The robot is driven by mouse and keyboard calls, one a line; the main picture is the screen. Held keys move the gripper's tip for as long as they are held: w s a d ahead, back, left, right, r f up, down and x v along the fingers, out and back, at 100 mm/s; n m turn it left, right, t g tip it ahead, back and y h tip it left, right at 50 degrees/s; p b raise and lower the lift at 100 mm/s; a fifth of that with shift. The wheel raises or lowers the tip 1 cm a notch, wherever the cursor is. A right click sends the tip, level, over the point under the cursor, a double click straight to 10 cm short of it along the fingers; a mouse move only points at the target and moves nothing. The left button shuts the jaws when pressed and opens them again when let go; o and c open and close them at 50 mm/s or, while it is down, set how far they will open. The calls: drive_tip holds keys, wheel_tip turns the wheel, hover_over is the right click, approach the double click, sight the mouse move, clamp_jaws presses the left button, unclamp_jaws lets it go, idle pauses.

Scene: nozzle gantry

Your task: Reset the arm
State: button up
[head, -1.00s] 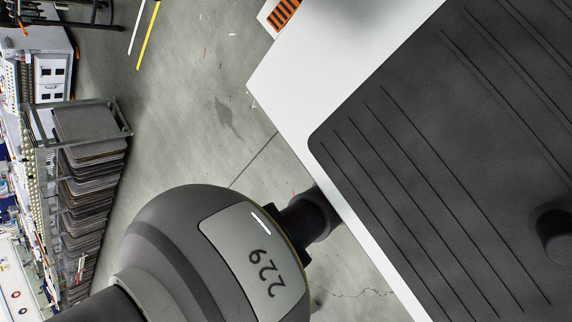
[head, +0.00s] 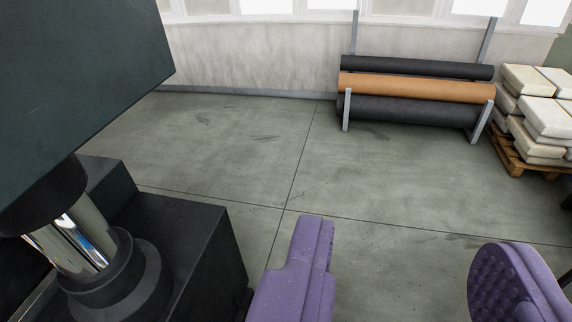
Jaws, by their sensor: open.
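My gripper (head: 410,280) shows at the bottom of the head view as two purple fingers set wide apart. The gap between them is empty, and only floor shows through it. The right finger turns its dimpled inner pad toward the left one. Nothing is held or touched by the fingers. The rest of my arm is out of view.
A dark machine with a chrome column (head: 82,245) and a large dark block (head: 80,80) fills the left side. A rack of black and orange rolls (head: 415,88) stands by the back wall. White sacks (head: 545,115) sit on a pallet (head: 520,160) at right. The middle floor (head: 230,140) is clear.

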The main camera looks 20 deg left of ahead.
drive_tip(key=shift+w, duration=0.15)
wheel_tip(320, 180, down, 25)
drive_tip(key=b, duration=2.5)
drive_tip(key=shift+f, duration=0.2)
